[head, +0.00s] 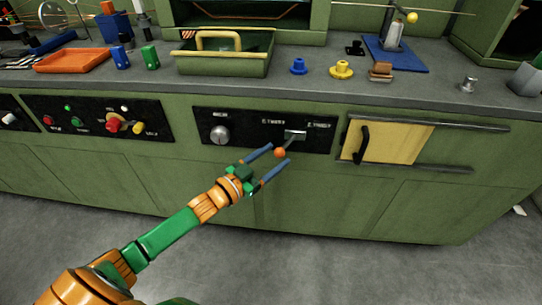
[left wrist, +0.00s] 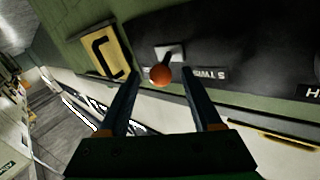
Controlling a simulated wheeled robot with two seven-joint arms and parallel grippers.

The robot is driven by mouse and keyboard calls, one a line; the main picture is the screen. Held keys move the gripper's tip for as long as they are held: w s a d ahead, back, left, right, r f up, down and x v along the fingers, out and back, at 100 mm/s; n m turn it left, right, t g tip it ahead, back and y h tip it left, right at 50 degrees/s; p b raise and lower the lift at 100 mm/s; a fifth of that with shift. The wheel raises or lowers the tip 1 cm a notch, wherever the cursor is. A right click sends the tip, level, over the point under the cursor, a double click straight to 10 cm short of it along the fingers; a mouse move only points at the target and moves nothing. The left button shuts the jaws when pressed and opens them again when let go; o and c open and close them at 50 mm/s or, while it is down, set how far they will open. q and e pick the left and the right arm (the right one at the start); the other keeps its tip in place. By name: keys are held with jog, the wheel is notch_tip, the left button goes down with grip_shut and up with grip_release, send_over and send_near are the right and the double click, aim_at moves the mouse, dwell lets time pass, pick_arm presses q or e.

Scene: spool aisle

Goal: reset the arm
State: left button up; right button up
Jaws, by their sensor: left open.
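My left gripper (head: 279,160) reaches in from the lower left in the head view, with orange and green links and two blue-grey fingers. It is open, its fingertips near the orange ball knob (head: 280,153) of a lever on the black control panel (head: 250,128). In the left wrist view the open left gripper (left wrist: 156,78) has the orange knob (left wrist: 160,75) between or just beyond its fingertips. I cannot tell whether a finger touches it. The lever's grey plate (head: 295,135) sits behind the knob. My right gripper is not in view.
A yellow sliding door (head: 395,141) with a black handle is right of the panel. A second panel (head: 97,120) with knobs is at left. The grey countertop (head: 330,92) holds a green tray (head: 222,63), an orange tray (head: 73,60) and small parts. The floor in front is clear.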

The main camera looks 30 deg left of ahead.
pick_arm(q)
jog(key=shift+s+a, duration=0.2)
jog(key=shift+s, duration=0.45)
jog(key=s+a+f+n+g+y, duration=0.1)
jog(key=s+a+f+g+y, duration=0.1)
jog(key=f, duration=0.5)
jog(key=s+a+f+n+g+y, duration=0.1)
jog(key=s+a+f+n+y, duration=0.1)
jog(key=f, duration=0.6)
jog(key=s+d+f+g+y, duration=0.2)
jog(key=s+f+g, duration=0.6)
jog(key=s+f, duration=1.25)
jog(key=s+d+f+g, duration=0.2)
jog(key=s+f, duration=0.1)
jog(key=s, duration=0.4)
jog(key=s+d+f+g, duration=0.2)
jog(key=s+d+g, duration=0.1)
jog(key=s, duration=0.4)
notch_tip(320, 180, up, 18)
jog(key=p, duration=1.8)
jog(key=shift+s+n, duration=0.3)
